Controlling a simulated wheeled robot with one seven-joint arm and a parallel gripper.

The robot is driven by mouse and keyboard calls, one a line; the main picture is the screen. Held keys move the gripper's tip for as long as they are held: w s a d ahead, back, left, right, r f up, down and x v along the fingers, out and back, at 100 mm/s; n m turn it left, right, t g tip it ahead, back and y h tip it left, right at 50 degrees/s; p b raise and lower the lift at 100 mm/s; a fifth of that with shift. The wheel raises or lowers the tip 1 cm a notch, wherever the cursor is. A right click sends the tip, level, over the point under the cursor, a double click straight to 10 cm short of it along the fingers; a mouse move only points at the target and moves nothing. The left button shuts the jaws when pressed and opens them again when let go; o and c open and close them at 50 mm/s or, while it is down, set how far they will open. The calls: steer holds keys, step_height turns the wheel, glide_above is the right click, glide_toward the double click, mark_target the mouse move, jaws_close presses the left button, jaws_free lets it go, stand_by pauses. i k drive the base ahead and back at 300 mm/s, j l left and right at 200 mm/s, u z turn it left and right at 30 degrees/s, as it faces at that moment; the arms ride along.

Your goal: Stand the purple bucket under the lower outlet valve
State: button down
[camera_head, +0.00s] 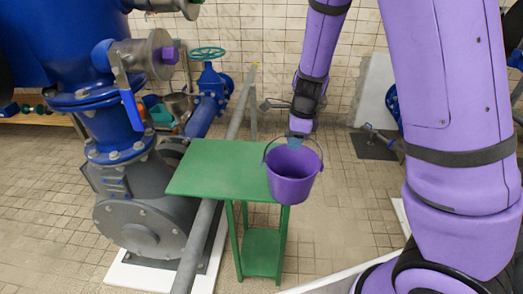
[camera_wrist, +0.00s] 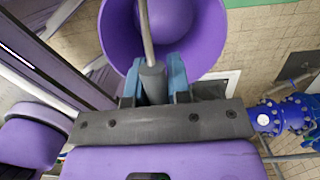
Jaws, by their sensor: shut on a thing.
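The purple bucket (camera_head: 293,188) hangs upright and open at the top by its handle, at the right end of the green table in the head view. My gripper (camera_head: 294,139) is above it, shut on the grey grip of the handle. In the wrist view the blue fingertips (camera_wrist: 154,82) close on that grip, and the bucket (camera_wrist: 115,38) fills the top middle. The head view does not settle whether the bucket touches the table. A small tap-like fitting (camera_head: 370,128) shows low at the right; I cannot tell if it is the lower outlet valve.
The green table (camera_head: 215,168) has a bare top and a lower shelf. A grey pipe (camera_head: 200,235) runs along its left. A large blue pump (camera_head: 95,105) and a handwheel valve (camera_head: 208,78) stand at left. A dark floor grate (camera_head: 372,148) lies right; tiled floor (camera_head: 340,215) is clear.

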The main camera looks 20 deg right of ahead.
mark_target(200, 173)
steer(key=i+l, duration=0.25)
steer(key=i, duration=0.15)
steer(key=i+l, duration=0.25)
steer(key=i, duration=0.15)
steer(key=l, duration=0.3)
